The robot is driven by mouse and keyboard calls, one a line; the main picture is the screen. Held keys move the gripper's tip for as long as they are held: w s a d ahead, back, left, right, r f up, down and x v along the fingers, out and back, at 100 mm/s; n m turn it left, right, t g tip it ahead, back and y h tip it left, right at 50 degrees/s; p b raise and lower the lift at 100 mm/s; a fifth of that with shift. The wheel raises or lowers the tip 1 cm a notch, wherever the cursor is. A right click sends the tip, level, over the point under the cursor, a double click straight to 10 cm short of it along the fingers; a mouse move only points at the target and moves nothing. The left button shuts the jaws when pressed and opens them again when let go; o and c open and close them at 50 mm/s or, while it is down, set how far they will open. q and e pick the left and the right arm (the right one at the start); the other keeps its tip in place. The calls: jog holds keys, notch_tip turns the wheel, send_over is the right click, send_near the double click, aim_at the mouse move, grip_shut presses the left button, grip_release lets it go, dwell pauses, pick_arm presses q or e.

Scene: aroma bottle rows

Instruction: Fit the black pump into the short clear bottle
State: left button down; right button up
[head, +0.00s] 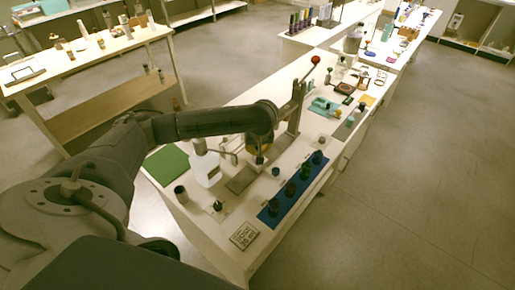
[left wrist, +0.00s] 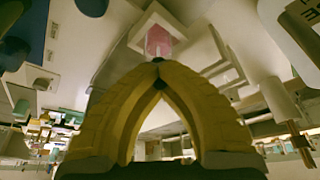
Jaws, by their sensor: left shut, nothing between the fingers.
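My left gripper (head: 259,157) hangs over the white counter, its fingers pointing down near a grey plate (head: 241,180). In the left wrist view its yellow fingers (left wrist: 157,70) meet at the tips with nothing between them. A small dark pump-like piece (head: 217,206) stands on a pale base near the counter's front left; it may be the black pump. Several dark-looking bottles (head: 274,208) stand in a row on a blue mat (head: 265,219). I cannot tell which is the short clear bottle. My right gripper is not in view.
A large white bottle (head: 206,170) stands left of my gripper, with a dark jar (head: 181,194) in front. A printed card (head: 244,236) lies at the front. A green mat (head: 167,164) is at left. A red-topped lever (head: 315,60) rises behind. In the wrist view, a pink piece (left wrist: 158,41) sits beyond the fingertips.

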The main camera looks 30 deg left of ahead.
pick_arm(q)
jog(key=c, duration=2.1)
grip_release()
jog(key=o, duration=1.1)
jog(key=shift+c, duration=0.2)
jog(key=shift+r, duration=3.45)
